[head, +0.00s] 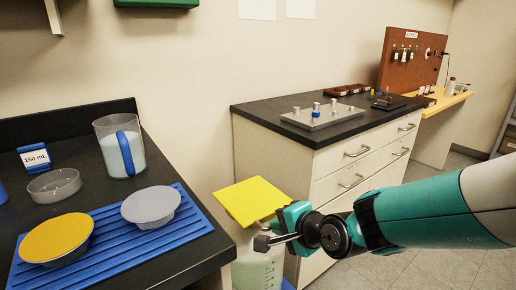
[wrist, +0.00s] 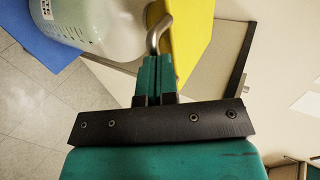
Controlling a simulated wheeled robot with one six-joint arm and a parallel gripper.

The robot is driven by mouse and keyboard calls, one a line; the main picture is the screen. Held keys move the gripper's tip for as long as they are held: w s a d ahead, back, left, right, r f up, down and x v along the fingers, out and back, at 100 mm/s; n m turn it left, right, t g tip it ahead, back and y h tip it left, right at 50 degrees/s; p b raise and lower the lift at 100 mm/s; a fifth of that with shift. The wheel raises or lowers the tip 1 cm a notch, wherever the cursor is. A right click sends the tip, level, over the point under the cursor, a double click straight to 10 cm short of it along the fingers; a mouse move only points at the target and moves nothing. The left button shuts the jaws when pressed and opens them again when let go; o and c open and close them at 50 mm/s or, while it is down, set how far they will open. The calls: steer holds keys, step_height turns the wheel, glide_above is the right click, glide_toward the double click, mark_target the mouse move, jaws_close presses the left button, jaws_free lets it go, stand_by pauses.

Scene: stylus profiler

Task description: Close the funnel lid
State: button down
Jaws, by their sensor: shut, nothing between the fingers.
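The yellow square funnel lid (head: 252,200) stands tilted above a translucent bottle (head: 258,268) between the two benches. In the wrist view the lid (wrist: 192,35) is a yellow panel at the top, right of the pale bottle (wrist: 105,22). A bent grey metal rod (wrist: 156,34) shows between them, just beyond my fingertips. My gripper (head: 280,220) is shut and empty, at the lower right of the lid in the head view. In the wrist view the teal fingers (wrist: 155,68) are together near the rod. Contact with it cannot be told. The funnel's mouth is hidden.
The left bench holds a blue ribbed mat (head: 185,228) with two covered bowls, a jug (head: 120,145) and a glass dish (head: 54,186). The right bench (head: 250,108) stands close behind the lid. A blue floor item (wrist: 45,40) lies by the bottle. Floor is open at right.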

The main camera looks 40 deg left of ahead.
steer(key=s+d+r+n+h+p, duration=0.1)
steer(key=s+d+r+n, duration=0.1)
steer(key=d+r, duration=0.45)
steer(key=s+d+r+n+g+h+p, duration=0.1)
steer(key=s+d+r, duration=0.15)
steer(key=d, duration=0.75)
steer(key=s+d+r+n+h, duration=0.1)
steer(key=d+r+n, duration=0.1)
steer(key=d+r, duration=0.45)
steer(key=s+d+n+g+h, duration=0.1)
steer(key=s+d+n+h, duration=0.15)
steer(key=s+d, duration=0.45)
steer(key=s+d+n+g+h, duration=0.1)
steer(key=s+d+n, duration=0.25)
steer(key=d, duration=0.65)
step_height(320, 180, up, 12)
steer(key=p, duration=1.2)
steer(key=shift+s+r+m, duration=0.25)
steer(key=shift+s+m, duration=0.05)
steer(key=shift+s, duration=0.15)
